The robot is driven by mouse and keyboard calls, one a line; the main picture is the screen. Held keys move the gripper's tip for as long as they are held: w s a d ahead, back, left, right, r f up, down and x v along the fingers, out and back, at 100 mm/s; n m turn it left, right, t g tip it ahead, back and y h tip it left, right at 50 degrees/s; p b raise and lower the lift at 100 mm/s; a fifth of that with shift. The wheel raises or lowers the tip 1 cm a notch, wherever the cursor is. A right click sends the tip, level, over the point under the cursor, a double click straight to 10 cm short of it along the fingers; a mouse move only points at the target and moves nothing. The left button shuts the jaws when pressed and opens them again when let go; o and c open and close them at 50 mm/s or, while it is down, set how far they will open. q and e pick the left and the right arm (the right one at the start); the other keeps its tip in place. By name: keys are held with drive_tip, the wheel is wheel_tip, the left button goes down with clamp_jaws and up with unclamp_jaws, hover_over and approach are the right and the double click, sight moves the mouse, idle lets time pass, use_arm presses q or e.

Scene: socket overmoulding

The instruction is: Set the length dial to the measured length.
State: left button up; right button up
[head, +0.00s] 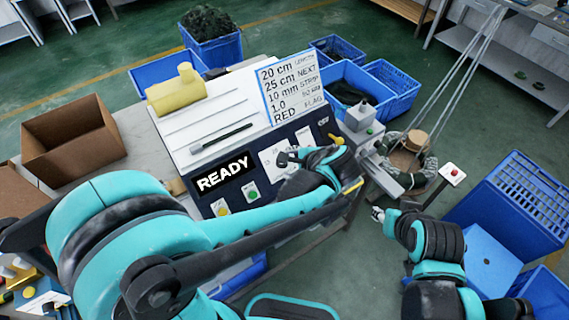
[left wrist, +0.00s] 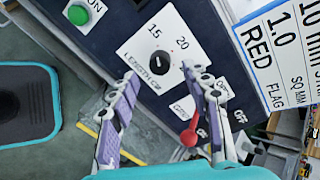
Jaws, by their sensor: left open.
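The length dial (left wrist: 160,63) is a round black knob on a white plate marked 15, 20 and LENGTH CM, set in a dark panel. In the left wrist view my left gripper (left wrist: 158,73) is open, with one finger on each side of the dial; contact is not clear. In the head view my left gripper (head: 287,158) is over the panel and its arm hides part of it. The knob's exact setting is too small to read. The card (head: 290,88) reads 20 cm LENGTH and 25 cm NEXT. My right gripper (head: 378,214) is low at right, away from the panel; its jaws are unclear.
A READY display (head: 222,178) and green button (head: 253,195) are on the panel. A red-knobbed lever (left wrist: 189,137) is near my left fingers. A machine (head: 362,118) and blue crates (head: 390,85) stand beyond.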

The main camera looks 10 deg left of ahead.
sight(286, 167)
use_arm(q)
drive_tip(key=x, duration=0.4)
drive_tip(key=shift+b, duration=0.35)
clamp_jaws()
drive_tip(key=m+b, duration=0.1)
drive_tip(key=m, duration=0.4)
drive_tip(key=shift+d, duration=0.1)
drive_tip(key=m+y, duration=0.1)
drive_tip(key=m, duration=0.5)
drive_tip(key=shift+b, duration=0.4)
drive_tip(key=shift+m, duration=0.3)
